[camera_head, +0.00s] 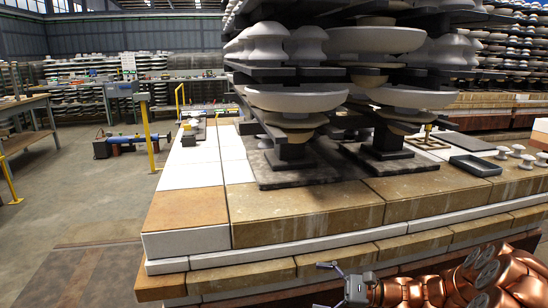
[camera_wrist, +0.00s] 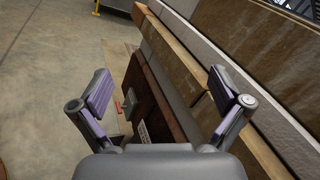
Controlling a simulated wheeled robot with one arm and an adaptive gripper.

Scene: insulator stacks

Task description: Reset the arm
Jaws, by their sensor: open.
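My gripper (camera_head: 340,280) is at the bottom of the head view, low in front of the stone block platform (camera_head: 300,212). My copper-coloured arm reaches in from the lower right. In the wrist view my gripper (camera_wrist: 160,95) has its two purple-padded fingers spread wide, with nothing between them. Past the fingers the wrist view shows the platform's layered side (camera_wrist: 235,60) and the concrete floor (camera_wrist: 50,50). The fingers appear apart from the platform, though the exact gap is hard to tell.
Insulator stacks (camera_head: 295,100) stand on dark plates on the platform. A dark tray (camera_head: 476,166) and several small white pieces (camera_head: 515,150) lie at its right. A yellow post (camera_head: 150,135) and blue equipment (camera_head: 125,141) stand left. The floor (camera_head: 90,210) at left is largely clear.

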